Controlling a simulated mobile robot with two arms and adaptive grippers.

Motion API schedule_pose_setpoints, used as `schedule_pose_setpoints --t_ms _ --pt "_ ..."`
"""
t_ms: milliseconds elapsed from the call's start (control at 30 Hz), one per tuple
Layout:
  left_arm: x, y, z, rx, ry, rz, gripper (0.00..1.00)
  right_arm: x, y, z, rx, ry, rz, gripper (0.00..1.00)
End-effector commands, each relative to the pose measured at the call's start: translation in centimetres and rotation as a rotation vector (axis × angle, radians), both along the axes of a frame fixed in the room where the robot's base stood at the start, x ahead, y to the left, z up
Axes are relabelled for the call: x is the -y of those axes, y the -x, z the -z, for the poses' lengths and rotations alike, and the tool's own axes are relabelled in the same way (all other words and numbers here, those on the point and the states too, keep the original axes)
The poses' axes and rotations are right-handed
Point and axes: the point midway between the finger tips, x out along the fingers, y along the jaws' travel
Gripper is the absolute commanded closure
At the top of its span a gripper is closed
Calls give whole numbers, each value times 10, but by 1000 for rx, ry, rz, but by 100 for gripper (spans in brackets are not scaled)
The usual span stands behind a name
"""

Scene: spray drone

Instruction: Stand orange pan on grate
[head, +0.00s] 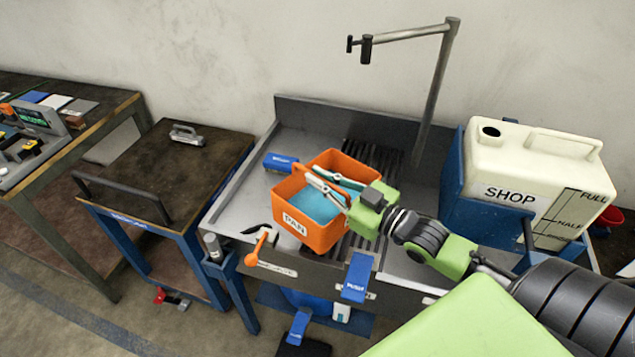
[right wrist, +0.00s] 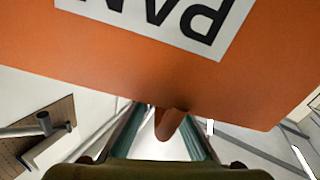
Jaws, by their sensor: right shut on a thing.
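The orange pan (head: 321,236) is an open box with a "PAN" label and blue inside. It is at the sink, over or on the dark slatted grate (head: 372,152); I cannot tell if it touches the slats. The grate shows behind the pan and a little in front of it. My right gripper (head: 328,182) reaches over the pan from the right and is shut on part of it. In the right wrist view the pan's labelled wall (right wrist: 150,85) fills the top, and an orange tab lies between the fingers (right wrist: 168,120). My left gripper is not in view.
A blue block (head: 281,162) lies left of the pan on the metal sink (head: 235,205). A white "SHOP" tank (head: 535,170) stands right. A pipe arm (head: 436,90) rises behind. An orange lever (head: 257,248) and blue "PUSH" tab (head: 356,278) are at the front edge. A dark-topped cart (head: 165,165) stands left.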

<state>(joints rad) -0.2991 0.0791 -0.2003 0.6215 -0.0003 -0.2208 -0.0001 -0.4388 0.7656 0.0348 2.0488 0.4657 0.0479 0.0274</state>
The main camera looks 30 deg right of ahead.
Motion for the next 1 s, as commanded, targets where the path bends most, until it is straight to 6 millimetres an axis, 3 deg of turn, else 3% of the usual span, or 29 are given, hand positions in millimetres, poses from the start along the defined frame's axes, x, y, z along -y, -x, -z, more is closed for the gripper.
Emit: schedule_pose_setpoints --t_ms 200,500,867,1000 --pt "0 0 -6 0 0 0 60 23 -31 9 14 3 -2 100" --pt "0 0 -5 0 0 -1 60 42 -56 48 13 0 -1 100" --pt "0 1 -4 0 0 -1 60 51 -67 66 13 -3 -1 100" --pt "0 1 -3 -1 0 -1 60 53 -70 83 10 -2 0 100"
